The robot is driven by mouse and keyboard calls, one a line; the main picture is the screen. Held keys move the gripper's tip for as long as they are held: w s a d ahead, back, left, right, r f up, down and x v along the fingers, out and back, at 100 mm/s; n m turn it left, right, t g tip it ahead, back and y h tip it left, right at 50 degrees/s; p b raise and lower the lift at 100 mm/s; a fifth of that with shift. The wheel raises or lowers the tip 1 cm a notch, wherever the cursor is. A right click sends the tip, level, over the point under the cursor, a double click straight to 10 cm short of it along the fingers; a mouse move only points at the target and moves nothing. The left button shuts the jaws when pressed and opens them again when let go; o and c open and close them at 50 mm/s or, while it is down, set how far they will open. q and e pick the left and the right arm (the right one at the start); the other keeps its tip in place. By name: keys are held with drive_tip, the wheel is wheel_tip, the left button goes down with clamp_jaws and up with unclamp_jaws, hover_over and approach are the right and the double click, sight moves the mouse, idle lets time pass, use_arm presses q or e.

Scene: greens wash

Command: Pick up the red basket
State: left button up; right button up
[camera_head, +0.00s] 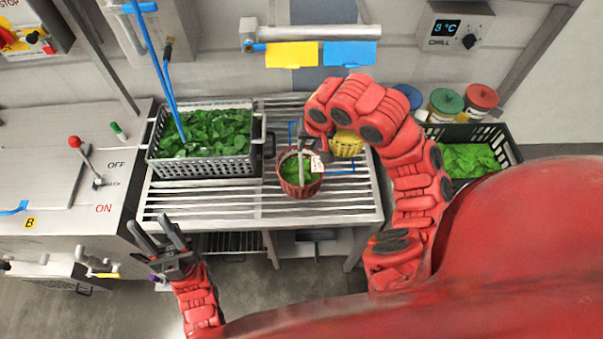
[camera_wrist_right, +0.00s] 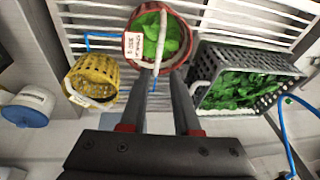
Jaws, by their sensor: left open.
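The red basket (camera_head: 300,188) stands on the slatted metal table, with green leaves, a pale handle and a white tag; it also shows at the top of the right wrist view (camera_wrist_right: 186,62). My right gripper (camera_head: 303,148) points down at the basket. In the right wrist view its two fingers (camera_wrist_right: 161,72) reach the basket's near rim with the handle's lower end between them. Whether they press on the handle is unclear. My left gripper (camera_head: 154,224) is open and empty, off the table's front left corner.
A grey crate of leaves (camera_head: 205,170) stands left of the basket on the slatted table (camera_head: 230,212). A yellow basket (camera_head: 348,146) is close on the right, partly behind my right arm. A black crate (camera_head: 504,150) with leaves stands further right. The table's front is clear.

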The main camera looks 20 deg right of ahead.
sight(301, 160)
drive_tip(key=b+x, duration=0.1)
drive_tip(key=x, duration=0.6)
drive_tip(key=shift+w+f, duration=0.1)
drive_tip(key=shift+w+f+p, duration=0.15)
drive_tip(key=shift+f+p, duration=0.25)
drive_tip(key=shift+p, duration=0.1)
drive_tip(key=p+x, duration=0.1)
drive_tip(key=x, duration=0.2)
drive_tip(key=shift+d+p, duration=0.15)
drive_tip(key=shift+p, duration=0.15)
drive_tip(key=shift+w+f, duration=0.3)
drive_tip(key=shift+f, duration=0.35)
clamp_jaws()
